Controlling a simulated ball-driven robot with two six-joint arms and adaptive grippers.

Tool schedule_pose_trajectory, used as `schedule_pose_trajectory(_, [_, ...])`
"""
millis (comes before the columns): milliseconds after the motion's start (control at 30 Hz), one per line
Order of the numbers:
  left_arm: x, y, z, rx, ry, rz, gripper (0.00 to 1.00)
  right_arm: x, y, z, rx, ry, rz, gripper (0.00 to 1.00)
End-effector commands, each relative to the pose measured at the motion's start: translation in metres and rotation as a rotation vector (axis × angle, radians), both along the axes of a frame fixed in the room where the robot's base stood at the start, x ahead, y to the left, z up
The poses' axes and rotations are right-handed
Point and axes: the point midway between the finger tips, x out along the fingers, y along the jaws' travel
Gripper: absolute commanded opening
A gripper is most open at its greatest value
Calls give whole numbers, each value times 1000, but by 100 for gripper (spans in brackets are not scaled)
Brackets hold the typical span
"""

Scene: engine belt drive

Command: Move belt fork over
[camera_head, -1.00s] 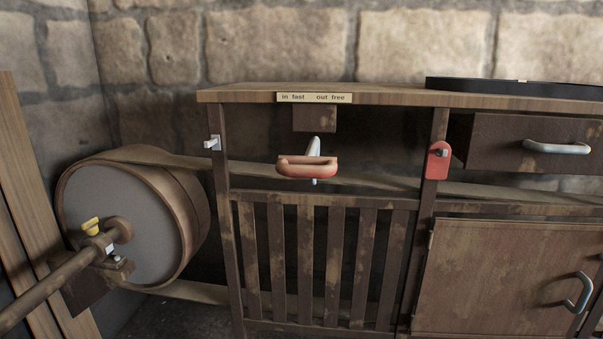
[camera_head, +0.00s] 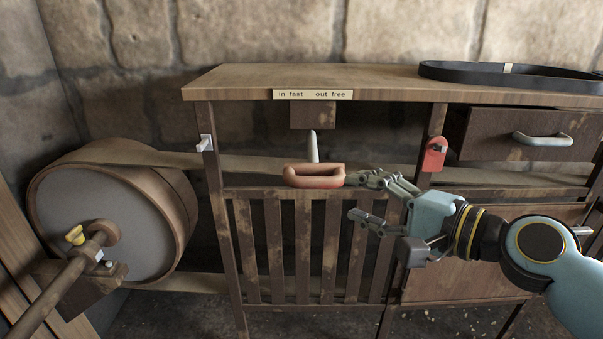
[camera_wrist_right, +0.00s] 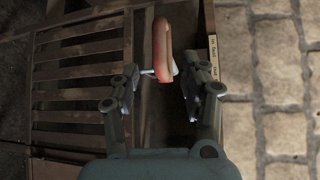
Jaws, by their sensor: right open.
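The belt fork has a red-orange loop handle (camera_head: 314,176) on a pale metal rod (camera_head: 313,146), below a small wooden block under the bench top. A label (camera_head: 312,94) above reads "in fast" and "out free". The flat belt (camera_head: 262,166) runs behind the fork. My right gripper (camera_head: 359,197) is open and empty, just right of the handle in the head view. In the right wrist view the handle (camera_wrist_right: 160,50) shows beyond and between the open fingers (camera_wrist_right: 155,90). I cannot tell whether a fingertip touches it. My left gripper is not in view.
A large wooden pulley (camera_head: 105,215) with a shaft stands at the left. A slatted guard (camera_head: 300,248) is below the fork. A red tag (camera_head: 434,154) hangs on the right post, near a drawer (camera_head: 525,137). A black belt (camera_head: 490,74) lies on the bench top (camera_head: 380,78).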

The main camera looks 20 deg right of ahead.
Motion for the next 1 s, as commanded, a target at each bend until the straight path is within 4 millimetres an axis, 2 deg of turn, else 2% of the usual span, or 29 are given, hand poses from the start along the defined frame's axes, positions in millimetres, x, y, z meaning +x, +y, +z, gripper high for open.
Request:
schedule_pose_trajectory(233, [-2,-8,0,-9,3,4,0,33,18,-5,4,-3,-4,45])
schedule_pose_trajectory(400, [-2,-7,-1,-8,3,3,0,62,35,-10,4,-2,-3,45])
schedule_pose_trajectory(600, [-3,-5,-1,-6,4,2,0,86,48,-15,1,0,-3,45])
schedule_pose_trajectory(1000, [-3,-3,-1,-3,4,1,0,92,52,-16,-2,1,-3,44])
